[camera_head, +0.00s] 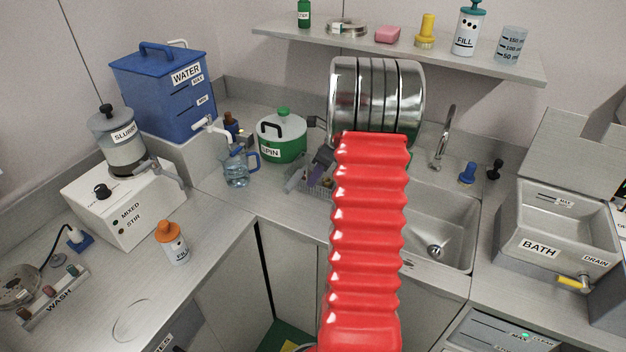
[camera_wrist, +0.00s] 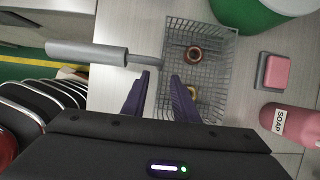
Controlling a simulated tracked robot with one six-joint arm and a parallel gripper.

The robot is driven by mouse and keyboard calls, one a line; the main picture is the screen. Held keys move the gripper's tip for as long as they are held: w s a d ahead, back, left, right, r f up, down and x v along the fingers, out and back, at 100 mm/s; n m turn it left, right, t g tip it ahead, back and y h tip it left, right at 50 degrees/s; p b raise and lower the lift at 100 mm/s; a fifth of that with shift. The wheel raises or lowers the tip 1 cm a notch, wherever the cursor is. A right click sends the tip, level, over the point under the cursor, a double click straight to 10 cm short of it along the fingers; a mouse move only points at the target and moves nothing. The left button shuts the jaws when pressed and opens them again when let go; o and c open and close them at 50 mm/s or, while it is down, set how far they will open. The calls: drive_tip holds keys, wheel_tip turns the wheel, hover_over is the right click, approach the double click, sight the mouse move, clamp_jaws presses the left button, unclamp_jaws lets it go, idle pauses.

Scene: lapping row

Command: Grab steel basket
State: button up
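The steel basket (camera_wrist: 229,75) is a grey wire mesh tray in the wrist view. Its grey handle (camera_wrist: 88,53) sticks out to the left on a thin rod. A copper ring (camera_wrist: 194,54) and a brass-coloured ring (camera_wrist: 191,92), partly hidden, lie in it. My gripper (camera_wrist: 160,75) is open, with one purple finger left of the basket's left edge and the other overlapping the mesh. I cannot tell whether either finger touches it. In the head view the basket (camera_head: 305,187) is on the counter, largely hidden by my gripper and my red arm sleeve.
A green-and-white SPIN pot (camera_head: 282,139) stands behind the basket, and a jug (camera_head: 236,169) to its left. The sink (camera_head: 437,232) is to the right. In the wrist view a pink block (camera_wrist: 275,71) and a pink SOAP bottle (camera_wrist: 292,124) lie right of the basket.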

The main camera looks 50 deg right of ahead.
sight(307, 180)
drive_tip(key=shift+x, duration=2.25)
drive_tip(key=shift+s+a, duration=0.1)
drive_tip(key=shift+c, duration=0.7)
clamp_jaws()
